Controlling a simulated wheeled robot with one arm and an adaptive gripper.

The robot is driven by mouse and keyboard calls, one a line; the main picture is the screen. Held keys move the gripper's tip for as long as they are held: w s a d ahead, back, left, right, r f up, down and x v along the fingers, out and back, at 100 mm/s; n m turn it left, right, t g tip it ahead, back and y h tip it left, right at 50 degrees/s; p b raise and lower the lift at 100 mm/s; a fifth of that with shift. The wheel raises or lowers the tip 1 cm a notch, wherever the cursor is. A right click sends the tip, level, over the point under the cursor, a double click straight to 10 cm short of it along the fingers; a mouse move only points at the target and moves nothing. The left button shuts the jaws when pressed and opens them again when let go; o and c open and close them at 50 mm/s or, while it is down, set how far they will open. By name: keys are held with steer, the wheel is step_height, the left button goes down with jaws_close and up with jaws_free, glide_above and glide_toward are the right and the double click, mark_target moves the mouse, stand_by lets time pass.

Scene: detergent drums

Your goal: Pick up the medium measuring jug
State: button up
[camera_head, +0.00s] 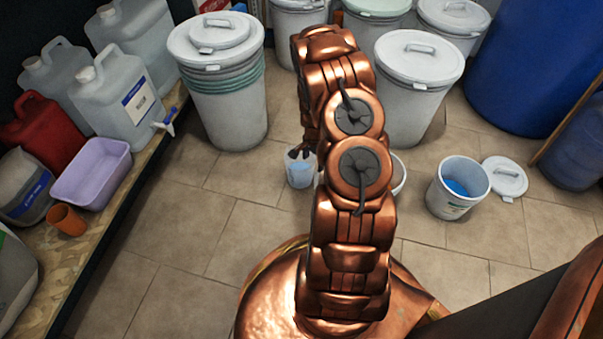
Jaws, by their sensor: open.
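A small translucent, bluish jug (300,172) stands upright on the tiled floor, just left of my arm. It looks like a measuring jug, but I cannot read any marks on it, and no other jug shows to compare its size. My gripper (299,153) is dark and small in view, at the jug's top rim. It is open. I cannot tell whether its fingers touch the jug or straddle its rim. My arm hides part of the floor to the right of the jug.
A white container (399,174) is mostly hidden behind my arm. An open bucket (437,192) with blue contents and a loose lid (505,176) stand at right. Lidded drums (230,105) line the back. A shelf (118,196) with canisters and a lilac tub (92,175) runs along the left.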

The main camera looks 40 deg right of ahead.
mark_target(314, 172)
steer(key=f+b, duration=0.1)
steer(key=f, duration=0.1)
steer(key=f+b, duration=0.1)
steer(key=f, duration=0.2)
steer(key=f+b, duration=0.1)
steer(key=f, duration=0.1)
steer(key=shift+s+a+f, duration=0.1)
steer(key=shift+s+f, duration=0.05)
steer(key=shift+s, duration=0.1)
jaws_close()
stand_by(0.4)
